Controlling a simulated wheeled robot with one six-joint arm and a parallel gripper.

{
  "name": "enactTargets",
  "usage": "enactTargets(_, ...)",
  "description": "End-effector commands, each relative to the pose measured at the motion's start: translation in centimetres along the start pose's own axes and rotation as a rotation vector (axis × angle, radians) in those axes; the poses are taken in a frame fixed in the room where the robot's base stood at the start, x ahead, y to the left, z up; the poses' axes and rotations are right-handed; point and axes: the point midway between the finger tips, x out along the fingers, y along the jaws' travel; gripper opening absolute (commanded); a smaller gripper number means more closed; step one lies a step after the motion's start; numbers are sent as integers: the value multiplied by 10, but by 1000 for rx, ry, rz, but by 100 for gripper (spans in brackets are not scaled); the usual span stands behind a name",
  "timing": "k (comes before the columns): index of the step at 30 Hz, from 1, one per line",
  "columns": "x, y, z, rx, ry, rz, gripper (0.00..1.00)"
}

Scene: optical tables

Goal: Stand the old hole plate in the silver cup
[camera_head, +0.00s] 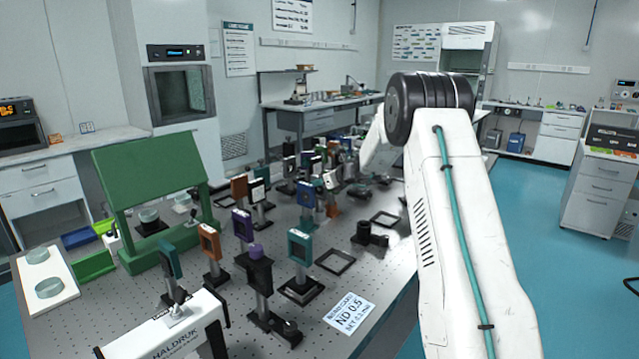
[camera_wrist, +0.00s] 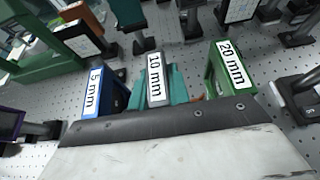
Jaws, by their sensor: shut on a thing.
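The silver cup (camera_wrist: 153,72), labelled 10 mm, stands in the middle of the wrist view. A blue cup (camera_wrist: 92,92) labelled 5 mm is to its left and a green cup (camera_wrist: 227,68) labelled 20 mm to its right. My gripper (camera_wrist: 165,101) is shut at the lower middle of the wrist view, close in front of the silver cup. Teal parts show beside this cup, and I cannot tell exactly what they belong to. The old hole plate in the jaws is hidden behind my gripper's dark front edge. In the head view my arm hides the gripper and cups.
The perforated table (camera_head: 218,318) holds many upright mounts, among them a teal one (camera_head: 300,248) and a purple one (camera_head: 243,225). A green stand (camera_head: 150,175) is at left. Flat black frames (camera_head: 336,262) and a white ND 0.5 card (camera_head: 348,311) lie near the front edge.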

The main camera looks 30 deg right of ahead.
Motion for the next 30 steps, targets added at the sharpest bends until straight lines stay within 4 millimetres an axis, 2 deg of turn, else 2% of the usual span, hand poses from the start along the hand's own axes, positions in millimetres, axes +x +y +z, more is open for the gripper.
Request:
enactTargets(7, 1, 0, -2, 0, -1, 0, 0)
enactTargets(8, 1, 0, -3, 0, 0, 0, 21)
enactTargets(10, 1, 0, -3, 0, 0, 0, 40)
enactTargets(21, -2, 0, 2, -1, -1, -1, 40)
enactTargets(26, -27, -1, 1, 1, -1, -3, 40)
enactTargets(30, -58, -1, 2, -1, -1, -4, 40)
